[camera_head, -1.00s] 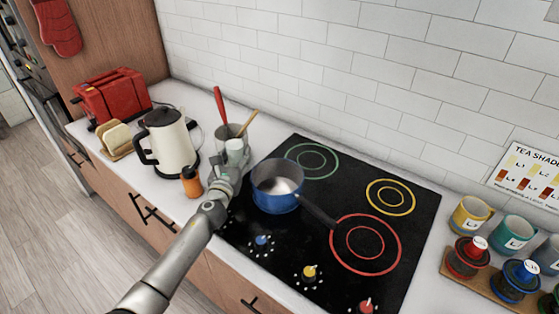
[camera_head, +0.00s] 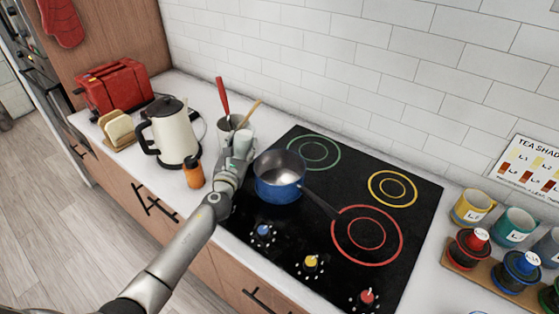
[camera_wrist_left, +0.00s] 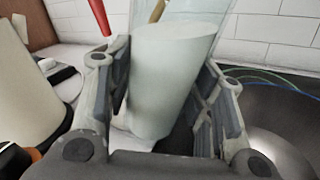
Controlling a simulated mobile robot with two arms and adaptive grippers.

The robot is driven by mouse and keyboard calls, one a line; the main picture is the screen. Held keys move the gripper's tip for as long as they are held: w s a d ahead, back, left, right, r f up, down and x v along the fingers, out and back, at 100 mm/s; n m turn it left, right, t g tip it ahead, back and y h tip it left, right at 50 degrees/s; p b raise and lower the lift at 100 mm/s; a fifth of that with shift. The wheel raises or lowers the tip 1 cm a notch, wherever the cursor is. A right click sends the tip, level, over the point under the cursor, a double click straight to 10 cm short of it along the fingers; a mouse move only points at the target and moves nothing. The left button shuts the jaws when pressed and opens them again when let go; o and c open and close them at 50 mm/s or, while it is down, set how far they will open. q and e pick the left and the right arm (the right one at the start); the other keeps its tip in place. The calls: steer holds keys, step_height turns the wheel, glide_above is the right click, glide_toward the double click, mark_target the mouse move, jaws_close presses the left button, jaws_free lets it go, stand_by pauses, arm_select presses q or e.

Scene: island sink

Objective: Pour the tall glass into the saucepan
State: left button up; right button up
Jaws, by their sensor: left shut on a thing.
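My left gripper (camera_head: 238,153) is shut on the tall glass (camera_head: 243,138), which looks pale and whitish. In the left wrist view the glass (camera_wrist_left: 165,75) stands between the two fingers (camera_wrist_left: 160,110), close to upright with a slight lean. The blue saucepan (camera_head: 279,184) sits on the cooktop just right of the gripper, its dark handle pointing to the lower right. Its inside looks grey and bare. Part of its dark interior (camera_wrist_left: 275,120) shows at the right of the wrist view. The fingers hide the lower glass in the head view. My right gripper is out of view.
A utensil holder with a red-handled tool (camera_head: 223,97) stands right behind the glass. A cream kettle (camera_head: 174,133) and an orange-capped bottle (camera_head: 194,173) stand to the left. The black cooktop (camera_head: 300,225) has free room in front of and right of the saucepan.

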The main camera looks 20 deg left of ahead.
arm_select(q)
steer(key=shift+d+m, duration=0.2)
steer(key=shift+m, duration=0.2)
steer(key=shift+d+r+m, duration=0.25)
steer(key=shift+r+m, duration=0.25)
steer(key=shift+m, duration=0.2)
steer(key=shift+d+r+m+p, duration=0.5)
steer(key=shift+m, duration=0.6)
steer(key=shift+f, duration=0.1)
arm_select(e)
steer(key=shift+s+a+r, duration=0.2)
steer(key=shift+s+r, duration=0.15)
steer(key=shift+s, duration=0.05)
arm_select(q)
steer(key=shift+f+m+t+h+b, duration=0.3)
steer(key=shift+m+t+b, duration=0.15)
steer(key=shift+m, duration=0.45)
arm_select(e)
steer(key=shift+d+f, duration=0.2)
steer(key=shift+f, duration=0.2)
arm_select(q)
steer(key=shift+a+m+b, duration=0.1)
steer(key=shift+m+b, duration=0.25)
steer(key=shift+m, duration=0.55)
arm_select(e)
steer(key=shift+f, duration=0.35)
